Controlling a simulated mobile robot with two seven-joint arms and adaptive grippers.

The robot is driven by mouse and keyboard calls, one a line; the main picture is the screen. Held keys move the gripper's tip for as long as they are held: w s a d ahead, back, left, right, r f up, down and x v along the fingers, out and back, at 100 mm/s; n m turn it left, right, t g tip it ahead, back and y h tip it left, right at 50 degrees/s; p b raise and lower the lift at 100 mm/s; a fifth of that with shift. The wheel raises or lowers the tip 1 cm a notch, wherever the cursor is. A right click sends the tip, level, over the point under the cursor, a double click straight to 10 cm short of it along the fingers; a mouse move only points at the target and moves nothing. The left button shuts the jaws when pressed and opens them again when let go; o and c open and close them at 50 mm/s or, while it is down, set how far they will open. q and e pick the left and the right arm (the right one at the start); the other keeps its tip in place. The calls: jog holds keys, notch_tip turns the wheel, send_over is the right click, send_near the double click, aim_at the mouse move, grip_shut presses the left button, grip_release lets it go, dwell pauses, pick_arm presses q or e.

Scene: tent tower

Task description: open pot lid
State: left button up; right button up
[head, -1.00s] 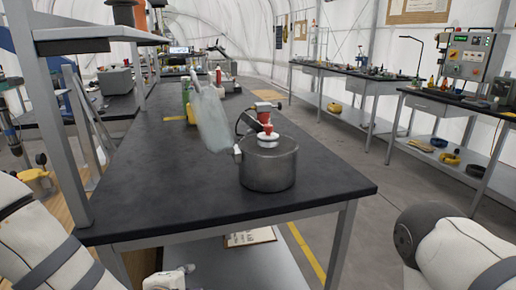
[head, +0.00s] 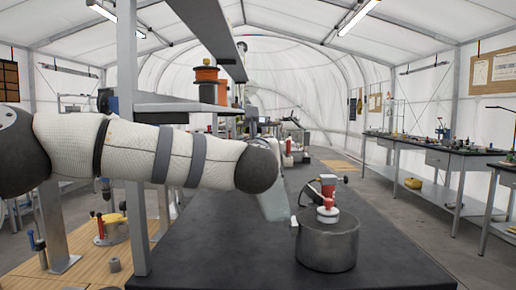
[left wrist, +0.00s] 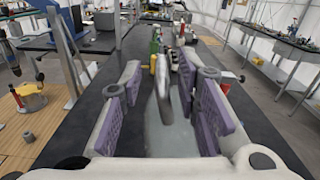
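A dark grey metal pot (head: 328,247) stands on the black tabletop at the lower right of the head view. My right gripper is out of view.
A black table (head: 215,255) runs away from me, with bottles and tools (left wrist: 158,55) at its far end. A metal post (head: 132,120) and shelf stand on its left. A side bench (head: 435,150) is along the right, across an aisle.

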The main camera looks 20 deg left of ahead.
pick_arm(q)
jog(key=shift+x, duration=0.9)
jog(key=shift+d, duration=0.1)
grip_shut()
jog(key=shift+w+d+r, duration=0.2)
jog(key=shift+d+r, duration=0.05)
jog(key=shift+d, duration=0.45)
jog(key=shift+w+d+r, duration=0.2)
jog(key=shift+d+r, duration=0.05)
jog(key=shift+d, duration=0.45)
jog(key=shift+w+d+r, duration=0.25)
jog(key=shift+d, duration=0.45)
grip_release()
jog(key=shift+a, duration=0.1)
jog(key=v, duration=1.2)
